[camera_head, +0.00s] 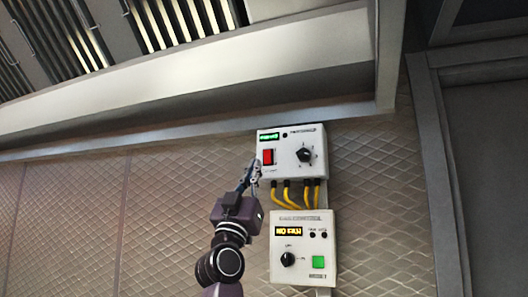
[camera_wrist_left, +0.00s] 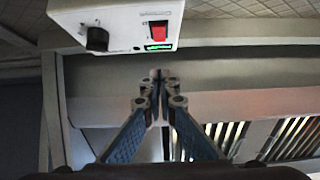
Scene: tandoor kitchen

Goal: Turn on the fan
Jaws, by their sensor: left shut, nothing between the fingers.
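A white control box (camera_head: 291,147) hangs on the wall, with a red rocker switch (camera_head: 267,157), a black knob (camera_head: 305,154) and a lit green display (camera_head: 269,137). My left gripper (camera_head: 256,166) is shut and empty, its tips by the box's left edge, just left of the red switch. In the left wrist view the picture is turned over: the red switch (camera_wrist_left: 159,31) and knob (camera_wrist_left: 97,38) show at the top, and my fingertips (camera_wrist_left: 160,76) are below the box in the picture, apart from the switch there. My right gripper is not in view.
A second white box (camera_head: 303,247) hangs below, with an amber display, a black knob (camera_head: 288,259) and a green button (camera_head: 318,262). Yellow cables (camera_head: 297,194) join the boxes. A metal hood (camera_head: 200,85) overhangs above. A grey door frame (camera_head: 436,180) stands at the right.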

